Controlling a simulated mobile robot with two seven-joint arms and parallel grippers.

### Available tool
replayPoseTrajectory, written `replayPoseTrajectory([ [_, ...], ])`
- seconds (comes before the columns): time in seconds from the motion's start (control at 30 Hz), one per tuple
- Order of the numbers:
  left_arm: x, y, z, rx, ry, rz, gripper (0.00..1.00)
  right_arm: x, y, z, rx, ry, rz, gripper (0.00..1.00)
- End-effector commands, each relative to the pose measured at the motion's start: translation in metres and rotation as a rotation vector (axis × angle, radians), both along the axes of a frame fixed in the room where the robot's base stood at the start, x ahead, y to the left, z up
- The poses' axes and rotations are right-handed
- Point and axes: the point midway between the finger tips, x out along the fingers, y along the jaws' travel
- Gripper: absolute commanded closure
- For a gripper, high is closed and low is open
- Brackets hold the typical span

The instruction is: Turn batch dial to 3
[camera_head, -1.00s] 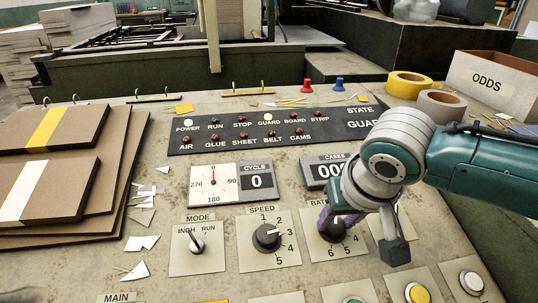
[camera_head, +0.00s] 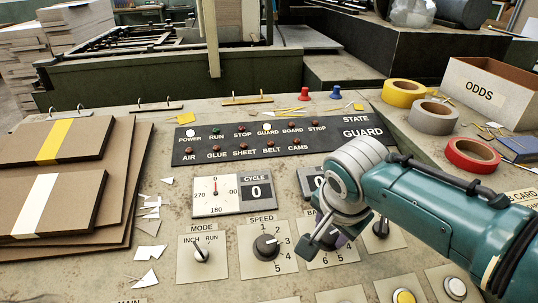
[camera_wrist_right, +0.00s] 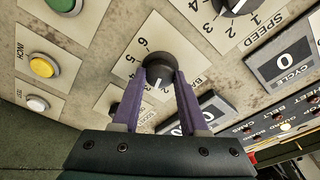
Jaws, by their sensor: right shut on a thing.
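The batch dial (camera_wrist_right: 160,70) is a dark round knob with a white pointer mark, on a cream plate (camera_wrist_right: 130,88) with printed numbers. In the right wrist view the purple fingers of my right gripper (camera_wrist_right: 169,82) stand on both sides of it, shut on it. In the head view my right gripper (camera_head: 328,238) covers much of the dial and part of its label and numbers. I cannot tell surely which number the pointer meets. My left gripper is not in view.
The speed dial (camera_head: 266,246) and mode switch (camera_head: 201,253) are left of the batch plate. Another dark knob (camera_head: 381,228) is close on its right. Lit push buttons (camera_head: 404,297) sit below. Tape rolls (camera_head: 472,154) and the odds box (camera_head: 487,92) stand at right.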

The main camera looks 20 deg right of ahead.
Motion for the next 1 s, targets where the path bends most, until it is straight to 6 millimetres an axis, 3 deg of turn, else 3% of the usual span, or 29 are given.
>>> replayPoseTrajectory([
  [0.33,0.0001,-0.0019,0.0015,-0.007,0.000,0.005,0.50,-0.0003,-0.0007,-0.0005,0.032,-0.007,-0.136,1.00],
  [0.87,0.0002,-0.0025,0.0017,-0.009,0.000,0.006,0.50,0.0000,-0.0012,-0.0004,0.036,-0.009,-0.159,1.00],
  [0.9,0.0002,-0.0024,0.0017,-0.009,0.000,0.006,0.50,0.0000,-0.0012,-0.0004,0.036,-0.009,-0.159,0.56],
  [1.0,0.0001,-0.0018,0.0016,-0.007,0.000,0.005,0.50,0.0000,-0.0011,-0.0003,0.037,-0.010,-0.158,0.45],
])
